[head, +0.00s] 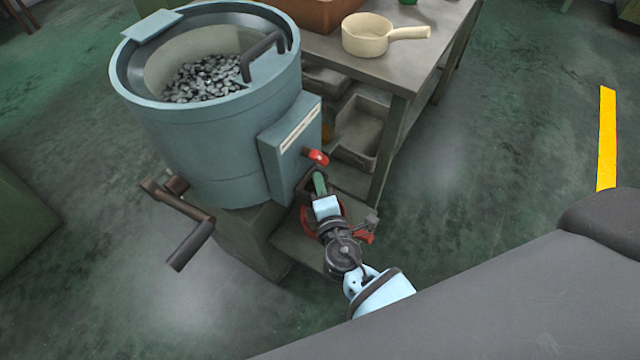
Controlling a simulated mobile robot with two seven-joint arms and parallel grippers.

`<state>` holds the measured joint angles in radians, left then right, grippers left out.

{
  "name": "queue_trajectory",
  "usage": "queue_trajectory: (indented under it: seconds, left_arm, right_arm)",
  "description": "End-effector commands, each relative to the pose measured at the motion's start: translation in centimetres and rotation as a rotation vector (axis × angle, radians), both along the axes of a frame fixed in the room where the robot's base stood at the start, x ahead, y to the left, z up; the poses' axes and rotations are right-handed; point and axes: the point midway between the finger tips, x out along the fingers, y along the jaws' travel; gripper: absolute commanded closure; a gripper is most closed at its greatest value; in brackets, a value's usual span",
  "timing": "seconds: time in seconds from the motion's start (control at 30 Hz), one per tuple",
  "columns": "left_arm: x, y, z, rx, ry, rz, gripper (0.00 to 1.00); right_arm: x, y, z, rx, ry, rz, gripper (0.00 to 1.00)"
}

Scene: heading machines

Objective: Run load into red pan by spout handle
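A blue drum machine (215,150) stands at the left centre with a load of grey metal pieces (205,78) in its open top. A short lever with a red knob (317,157) sticks out of the box on its right side. Below it is a dark fitting with a green part, which may be the spout handle (320,183). My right gripper (321,190) is at this green part; its fingers are too small to tell open from shut. The red pan (307,222) is under the fitting, mostly hidden by my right arm. My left gripper is out of view.
A dark crank (190,245) juts from the drum's lower left. A metal workbench (400,65) on the right holds a cream pan (367,36) and a brown container (312,12). A grey bin (363,130) sits beneath it. The floor to the right is clear.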

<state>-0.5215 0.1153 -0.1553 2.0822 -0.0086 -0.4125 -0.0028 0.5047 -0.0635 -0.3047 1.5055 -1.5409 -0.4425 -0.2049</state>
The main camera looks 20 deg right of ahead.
Motion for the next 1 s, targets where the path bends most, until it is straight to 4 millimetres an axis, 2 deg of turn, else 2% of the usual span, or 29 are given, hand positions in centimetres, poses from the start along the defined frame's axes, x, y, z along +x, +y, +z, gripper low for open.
queue_trajectory:
  seconds: [0.33, 0.5, 0.8, 1.0]
  left_arm:
    - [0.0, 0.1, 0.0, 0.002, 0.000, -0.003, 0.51]
    - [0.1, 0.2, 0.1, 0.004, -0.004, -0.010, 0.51]
    - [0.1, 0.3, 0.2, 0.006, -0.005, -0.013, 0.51]
    - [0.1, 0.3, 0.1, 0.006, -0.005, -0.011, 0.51]
  right_arm:
    - [0.4, -0.1, 0.0, 0.001, 0.000, 0.000, 0.80]
    - [0.4, -0.1, 0.0, 0.001, 0.000, 0.000, 1.00]
    - [0.2, -0.2, -0.1, 0.001, 0.001, 0.000, 1.00]
    - [-1.8, -1.8, -0.2, 0.000, 0.002, -0.001, 1.00]
